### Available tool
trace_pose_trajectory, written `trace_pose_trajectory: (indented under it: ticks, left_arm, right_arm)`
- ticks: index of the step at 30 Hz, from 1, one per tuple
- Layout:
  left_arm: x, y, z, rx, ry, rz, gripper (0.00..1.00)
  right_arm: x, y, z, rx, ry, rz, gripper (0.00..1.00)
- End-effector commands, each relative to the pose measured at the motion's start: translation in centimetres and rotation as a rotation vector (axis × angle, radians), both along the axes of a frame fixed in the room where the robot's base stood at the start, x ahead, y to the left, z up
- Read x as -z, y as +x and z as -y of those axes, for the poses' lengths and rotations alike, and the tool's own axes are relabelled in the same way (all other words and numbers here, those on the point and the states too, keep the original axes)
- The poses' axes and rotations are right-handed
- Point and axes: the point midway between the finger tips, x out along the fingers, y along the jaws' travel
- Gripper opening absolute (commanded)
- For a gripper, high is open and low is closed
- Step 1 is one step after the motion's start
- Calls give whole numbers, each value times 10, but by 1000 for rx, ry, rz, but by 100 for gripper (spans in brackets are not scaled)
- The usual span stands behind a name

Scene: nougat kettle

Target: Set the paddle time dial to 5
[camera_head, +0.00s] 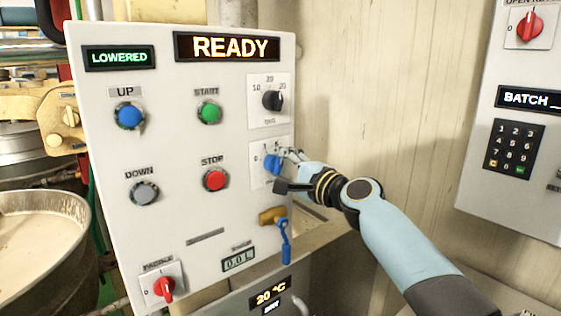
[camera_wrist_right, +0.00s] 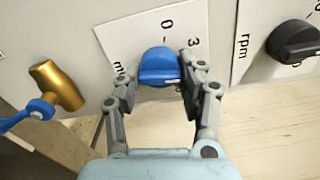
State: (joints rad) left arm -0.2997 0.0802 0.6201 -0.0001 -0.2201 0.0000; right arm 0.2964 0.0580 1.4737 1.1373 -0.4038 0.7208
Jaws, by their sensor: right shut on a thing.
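The blue dial (camera_head: 272,164) sits on a white scale plate at the right side of the control panel. It also shows in the right wrist view (camera_wrist_right: 159,66), where 0 and 3 are readable and a "mi" label is partly covered. A pale mark shows near the right end of its ridge; the number it points to cannot be told, and 5 is not visible. My right gripper (camera_head: 283,160) reaches the dial from the right. In the wrist view its fingers (camera_wrist_right: 160,84) stand on both sides of the blue knob, shut on it. My left gripper is out of view.
A black rpm dial (camera_head: 273,100) is just above. A brass valve (camera_head: 272,215) with a blue lever (camera_head: 286,243) is just below. Green START (camera_head: 209,112) and red STOP (camera_head: 215,180) buttons lie to the left. The READY display (camera_head: 228,47) is lit.

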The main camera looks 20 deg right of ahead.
Motion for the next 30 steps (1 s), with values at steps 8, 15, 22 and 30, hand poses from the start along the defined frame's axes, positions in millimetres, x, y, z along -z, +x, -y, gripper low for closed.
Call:
trace_pose_trajectory:
  ticks: [8,15,22,30]
  left_arm:
    - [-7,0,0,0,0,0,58]
    - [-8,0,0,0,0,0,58]
    - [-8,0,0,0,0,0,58]
    - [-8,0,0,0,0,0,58]
  right_arm:
    - [1,0,0,1,131,-49,7]
    - [2,0,0,1,179,-66,7]
    - [2,0,0,1,188,-69,7]
    - [2,0,0,1,185,-70,47]
